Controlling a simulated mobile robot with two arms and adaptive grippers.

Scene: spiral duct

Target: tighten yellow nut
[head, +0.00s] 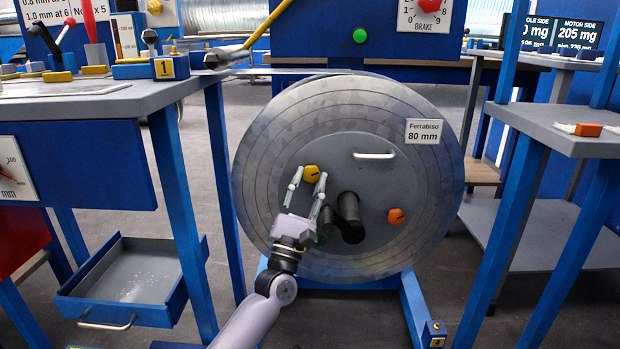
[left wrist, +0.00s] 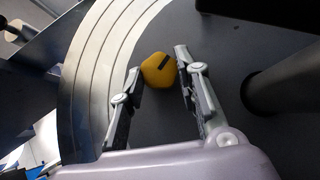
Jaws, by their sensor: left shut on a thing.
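The yellow nut (head: 311,173) sits on the grey face of the big round reel (head: 370,270), left of its centre. My right gripper is in neither view.
An orange nut (head: 396,216), a white handle (head: 374,156) and a dark crank or shaft (head: 349,216) stick out of the reel face. An open blue drawer (head: 130,285) is at lower left. A grey-topped bench (head: 560,125) stands at right.

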